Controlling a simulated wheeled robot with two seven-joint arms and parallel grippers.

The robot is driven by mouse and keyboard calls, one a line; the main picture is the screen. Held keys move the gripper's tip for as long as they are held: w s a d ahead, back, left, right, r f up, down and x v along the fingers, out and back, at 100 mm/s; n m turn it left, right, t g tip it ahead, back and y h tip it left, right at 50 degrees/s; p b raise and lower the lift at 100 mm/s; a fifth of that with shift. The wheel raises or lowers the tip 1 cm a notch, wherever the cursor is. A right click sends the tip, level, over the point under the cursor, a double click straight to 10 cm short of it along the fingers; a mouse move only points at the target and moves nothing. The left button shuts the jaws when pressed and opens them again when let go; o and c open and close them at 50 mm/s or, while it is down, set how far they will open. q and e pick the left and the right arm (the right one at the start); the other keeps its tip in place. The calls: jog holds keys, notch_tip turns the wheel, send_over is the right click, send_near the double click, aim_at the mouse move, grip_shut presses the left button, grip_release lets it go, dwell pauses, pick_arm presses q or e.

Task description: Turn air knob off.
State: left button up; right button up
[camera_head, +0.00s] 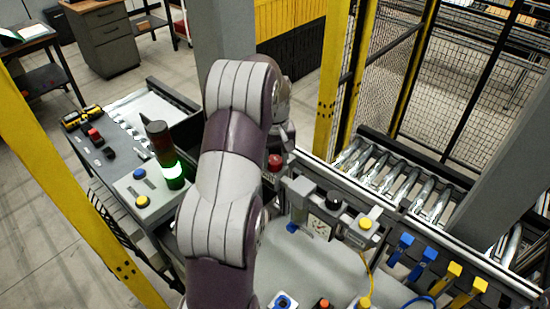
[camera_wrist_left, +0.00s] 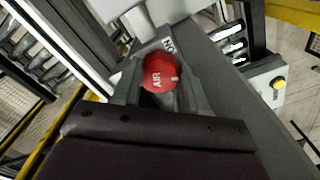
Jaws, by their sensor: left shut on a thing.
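The air knob (camera_wrist_left: 160,74) is red and round, with the white word AIR and a small white mark on its face. In the head view the red knob (camera_head: 275,162) shows just right of my left arm, which hides most of the gripper. My right gripper is in neither view.
A signal tower (camera_head: 165,155) with a lit green band stands on a button box left of my arm. A gauge (camera_head: 321,227) and a yellow button (camera_head: 365,224) are to the right. Rollers (camera_head: 400,185) and fence posts lie beyond.

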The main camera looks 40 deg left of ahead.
pick_arm(q)
jog(key=shift+s+d+f+m, duration=0.15)
jog(key=shift+f+m, duration=0.1)
jog(key=shift+m, duration=0.45)
jog(key=o, duration=1.1)
jog(key=shift+c, duration=0.2)
jog(key=shift+w+a, duration=0.2)
jog(key=shift+r, duration=0.1)
